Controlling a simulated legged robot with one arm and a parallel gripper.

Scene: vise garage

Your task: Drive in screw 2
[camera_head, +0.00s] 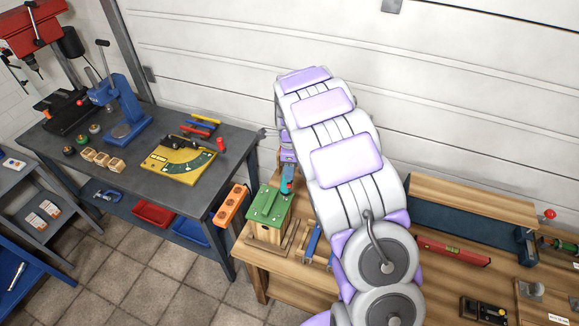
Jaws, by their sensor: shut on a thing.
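The green-topped wooden box (268,204) stands on the wooden bench, left of my arm. Small screw-like points show on its green top, but they are too small to tell which is screw 2. My gripper (288,168) is above the right edge of the box, partly hidden by my arm. It is shut on a teal tool with a red part (287,184), which hangs down at the box's right edge. Whether its tip touches a screw cannot be told.
An orange block with holes (231,205) stands left of the box. Blue bars (313,240) lie right of it. A red level (453,251) and a blue vise-like piece (470,228) are farther right. A dark workbench (62,135) stands to the left.

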